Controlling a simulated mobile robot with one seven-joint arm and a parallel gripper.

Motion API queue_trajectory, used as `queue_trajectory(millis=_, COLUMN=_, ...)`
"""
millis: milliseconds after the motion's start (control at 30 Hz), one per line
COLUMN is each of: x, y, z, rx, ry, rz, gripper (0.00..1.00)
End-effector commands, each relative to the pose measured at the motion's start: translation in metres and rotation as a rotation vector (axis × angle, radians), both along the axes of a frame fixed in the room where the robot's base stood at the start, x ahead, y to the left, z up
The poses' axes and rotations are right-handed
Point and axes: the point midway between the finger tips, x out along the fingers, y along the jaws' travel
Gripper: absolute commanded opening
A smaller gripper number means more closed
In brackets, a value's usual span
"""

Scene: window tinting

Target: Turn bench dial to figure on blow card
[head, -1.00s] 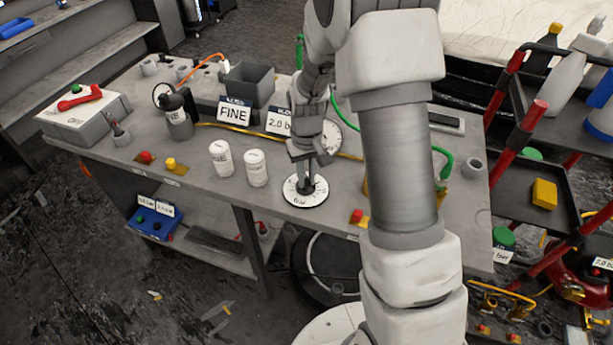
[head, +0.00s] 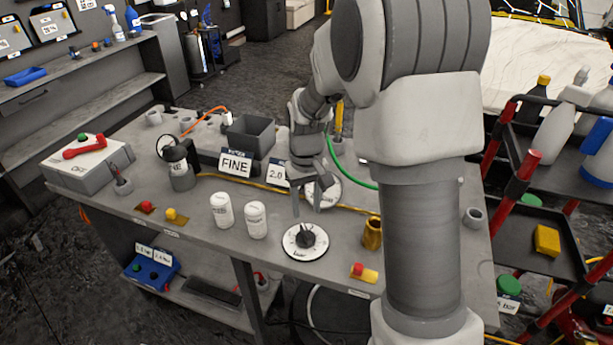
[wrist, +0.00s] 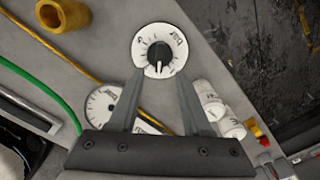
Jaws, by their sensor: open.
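The bench dial is a white round plate with a black knob (head: 305,238) near the bench's front edge. In the wrist view the dial (wrist: 159,50) lies beyond my fingertips, and a pale mark on its knob points down the picture toward my gripper. The dial's figures are too small to read surely. My gripper (head: 306,207) is open and empty, above and behind the dial, apart from the knob. In the wrist view its fingers (wrist: 159,75) stand either side of the dial's lower edge. A card reading 2.0 (head: 278,174) stands behind, partly hidden by my gripper.
A FINE card (head: 235,163) stands left of the 2.0 card. Two white canisters (head: 221,210) stand left of the dial. A brass-coloured cup (head: 372,233) and a red-and-yellow block (head: 364,272) are to its right. A white round gauge (head: 325,190) lies behind my gripper.

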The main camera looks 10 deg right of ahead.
Motion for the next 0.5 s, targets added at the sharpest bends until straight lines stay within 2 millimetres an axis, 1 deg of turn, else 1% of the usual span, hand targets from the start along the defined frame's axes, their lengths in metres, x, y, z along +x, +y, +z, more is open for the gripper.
queue_trajectory(millis=33, x=0.001, y=0.000, z=0.016, rx=0.000, ry=-0.006, rz=0.000, gripper=0.49)
queue_trajectory(millis=200, x=0.001, y=0.000, z=0.053, rx=0.000, ry=-0.005, rz=0.000, gripper=0.49)
queue_trajectory(millis=333, x=0.000, y=0.000, z=0.074, rx=0.000, ry=-0.002, rz=0.000, gripper=0.49)
queue_trajectory(millis=400, x=0.000, y=0.000, z=0.081, rx=0.000, ry=-0.001, rz=0.000, gripper=0.49)
queue_trajectory(millis=500, x=0.000, y=0.000, z=0.087, rx=0.000, ry=-0.001, rz=0.000, gripper=0.49)
